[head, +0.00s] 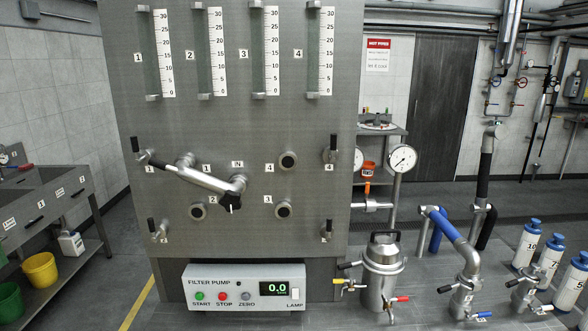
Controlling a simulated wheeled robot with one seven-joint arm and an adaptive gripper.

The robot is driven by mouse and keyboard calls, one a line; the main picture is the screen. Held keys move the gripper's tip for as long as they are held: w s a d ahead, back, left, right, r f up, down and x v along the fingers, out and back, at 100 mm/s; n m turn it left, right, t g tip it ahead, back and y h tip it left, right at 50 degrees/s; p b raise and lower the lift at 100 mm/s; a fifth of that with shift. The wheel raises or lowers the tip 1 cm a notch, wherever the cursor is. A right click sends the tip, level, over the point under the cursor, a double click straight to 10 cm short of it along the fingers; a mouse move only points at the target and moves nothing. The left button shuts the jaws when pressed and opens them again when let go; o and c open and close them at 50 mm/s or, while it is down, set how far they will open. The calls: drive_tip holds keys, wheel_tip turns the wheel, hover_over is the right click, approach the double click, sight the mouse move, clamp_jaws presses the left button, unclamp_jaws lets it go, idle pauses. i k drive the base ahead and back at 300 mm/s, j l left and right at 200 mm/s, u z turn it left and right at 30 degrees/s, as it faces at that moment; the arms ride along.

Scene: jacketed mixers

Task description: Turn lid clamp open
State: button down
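A small steel lidded vessel (383,283) stands to the right of the filter pump box. Its round lid (383,254) sits level on top under an arched dark handle (384,236). A short black-gripped lever (348,266) sticks out to the left at the lid's rim. It looks like the lid clamp, but whether it is fastened is too small to tell. My gripper is not in view.
A grey panel (310,120) with gauge tubes and a swing pipe (197,177) rises behind left. The filter pump box (245,287) reads 0.0. A yellow-handled valve (343,282) and a red-handled valve (400,299) flank the vessel. A blue-sleeved pipe (447,228) and blue-capped bottles (572,280) stand right.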

sight(347, 265)
drive_tip(key=k+l, duration=0.1)
drive_tip(key=k, duration=0.8)
